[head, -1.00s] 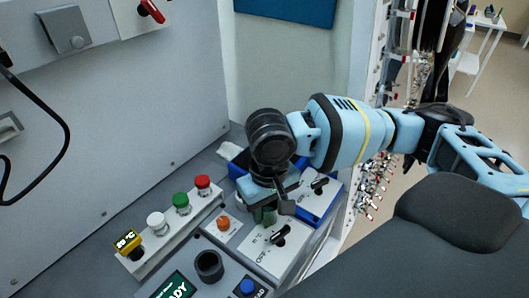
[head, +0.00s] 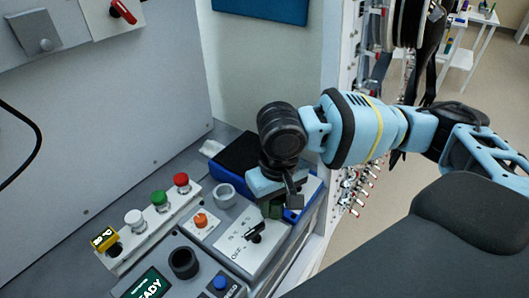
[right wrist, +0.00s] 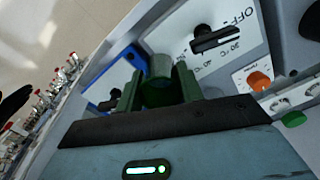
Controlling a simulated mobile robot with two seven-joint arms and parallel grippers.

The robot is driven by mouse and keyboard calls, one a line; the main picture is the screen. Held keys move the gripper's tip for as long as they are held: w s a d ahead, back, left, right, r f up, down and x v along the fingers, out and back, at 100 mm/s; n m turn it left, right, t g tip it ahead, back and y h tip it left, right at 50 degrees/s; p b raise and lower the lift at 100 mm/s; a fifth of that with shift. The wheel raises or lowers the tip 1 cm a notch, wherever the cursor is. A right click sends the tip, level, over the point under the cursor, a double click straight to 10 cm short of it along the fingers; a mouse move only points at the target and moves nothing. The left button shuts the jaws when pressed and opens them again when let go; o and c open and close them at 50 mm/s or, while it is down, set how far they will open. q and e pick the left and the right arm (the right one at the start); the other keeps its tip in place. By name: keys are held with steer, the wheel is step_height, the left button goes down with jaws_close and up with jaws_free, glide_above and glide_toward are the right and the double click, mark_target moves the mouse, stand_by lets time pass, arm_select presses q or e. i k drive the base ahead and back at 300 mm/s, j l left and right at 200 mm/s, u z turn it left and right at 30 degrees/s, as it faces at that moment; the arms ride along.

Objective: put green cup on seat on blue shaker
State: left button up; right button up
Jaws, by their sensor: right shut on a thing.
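My right gripper (head: 277,207) hangs over the panel beside the blue shaker. In the right wrist view its green fingers (right wrist: 160,88) are shut on the green cup (right wrist: 159,68), a short grey-green cylinder partly hidden between them. In the head view the gripper hides most of the cup. The blue shaker (head: 236,154) stands behind and around the gripper, with a pale, blue-edged front face. It also shows in the right wrist view (right wrist: 104,82). The gripper and wrist cover part of the shaker, and I cannot make out its seat. My left gripper is not in view.
A grey ring-shaped holder (head: 226,194) stands left of the gripper. A white OFF dial panel (head: 250,235) lies just in front. An orange knob (head: 201,220), a black ring (head: 184,262) and a button strip (head: 150,222) are further left.

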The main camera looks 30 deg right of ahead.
mark_target(249, 152)
steer(key=k, duration=0.5)
steer(key=k+u, duration=0.2)
steer(key=u, duration=0.15)
steer(key=k+u, duration=0.2)
steer(key=u, duration=0.15)
